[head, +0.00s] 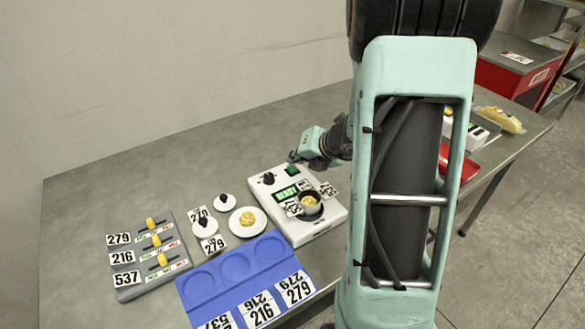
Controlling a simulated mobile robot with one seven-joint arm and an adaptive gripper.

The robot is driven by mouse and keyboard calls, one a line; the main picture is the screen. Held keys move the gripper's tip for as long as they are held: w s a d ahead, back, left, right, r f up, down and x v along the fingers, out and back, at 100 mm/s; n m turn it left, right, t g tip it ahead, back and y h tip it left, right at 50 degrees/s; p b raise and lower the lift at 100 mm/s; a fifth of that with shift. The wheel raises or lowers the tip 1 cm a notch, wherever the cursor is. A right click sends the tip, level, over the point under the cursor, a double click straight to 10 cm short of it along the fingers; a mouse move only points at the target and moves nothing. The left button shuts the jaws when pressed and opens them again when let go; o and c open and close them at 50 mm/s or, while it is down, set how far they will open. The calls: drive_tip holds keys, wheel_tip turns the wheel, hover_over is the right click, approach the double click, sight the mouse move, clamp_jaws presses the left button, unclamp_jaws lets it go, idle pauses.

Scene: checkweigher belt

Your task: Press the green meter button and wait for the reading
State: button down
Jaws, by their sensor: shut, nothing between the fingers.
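The meter is a white box (318,232) on the table, left of my arm. Its green display (286,195) appears to read READY. The green button (292,169) is at the far edge of its top, with a black knob (268,179) to its left. A round dark-rimmed cup (310,204) holding something yellow sits on the meter among number tags. My gripper (293,158) is shut and empty, just beyond and above the green button. Whether its tips touch the button or the meter I cannot tell.
A blue tray (218,288) with round recesses lies at the front. A white plate (262,231) with yellow food and two black-knobbed white pieces (227,200) are left of the meter. A grey slider board (126,258) is farther left. Red and yellow items (500,119) lie right of my arm.

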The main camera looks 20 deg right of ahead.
sight(294, 169)
drive_tip(key=shift+f+b, duration=0.3)
drive_tip(key=shift+f, duration=0.15)
drive_tip(key=shift+f+b, duration=0.45)
drive_tip(key=shift+f, duration=0.05)
idle(0.5)
drive_tip(key=shift+r, duration=0.15)
drive_tip(key=shift+r+p, duration=0.8)
drive_tip(key=shift+p, duration=0.1)
wheel_tip(294, 169, up, 5)
drive_tip(key=p, duration=0.5)
drive_tip(key=shift+r, duration=0.1)
idle(0.3)
drive_tip(key=shift+a, duration=0.1)
